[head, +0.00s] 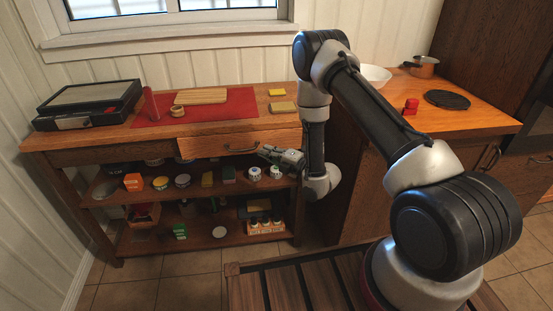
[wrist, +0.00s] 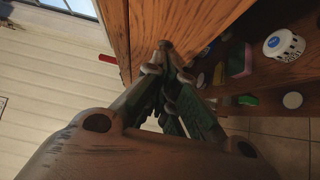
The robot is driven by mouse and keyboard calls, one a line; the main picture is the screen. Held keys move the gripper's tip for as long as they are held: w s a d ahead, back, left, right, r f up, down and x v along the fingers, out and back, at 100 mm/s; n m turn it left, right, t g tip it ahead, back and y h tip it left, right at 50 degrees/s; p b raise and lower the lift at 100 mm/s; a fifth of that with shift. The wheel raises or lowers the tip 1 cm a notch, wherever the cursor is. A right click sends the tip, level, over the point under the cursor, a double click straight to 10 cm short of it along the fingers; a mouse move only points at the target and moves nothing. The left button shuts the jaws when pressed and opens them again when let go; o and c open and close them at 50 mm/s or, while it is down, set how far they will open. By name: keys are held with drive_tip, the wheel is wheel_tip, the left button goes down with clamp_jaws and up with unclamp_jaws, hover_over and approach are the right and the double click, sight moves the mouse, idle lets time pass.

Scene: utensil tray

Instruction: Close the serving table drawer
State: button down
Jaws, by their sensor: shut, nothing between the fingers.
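The serving table drawer (head: 205,147) is the light wood front under the right part of the tabletop (head: 80,142), with a dark handle (head: 240,149) near its right half. The front seems to stand a little out from the table frame; how far is hard to tell. My gripper (head: 264,151) is in front of the drawer's right part, its fingers pointing left toward the front. In the wrist view, my gripper (wrist: 166,50) is shut and empty, its tips at or very near the wooden front (wrist: 185,20). Contact cannot be told for sure.
Shelves below hold several tins and boxes, including a white tin (wrist: 284,45) close below the gripper. A counter (head: 470,118) stands to the right.

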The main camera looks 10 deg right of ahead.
sight(263, 142)
drive_tip(key=shift+w, duration=1.2)
drive_tip(key=shift+w, duration=1.25)
drive_tip(key=shift+w+d+r, duration=0.1)
drive_tip(key=shift+w, duration=0.15)
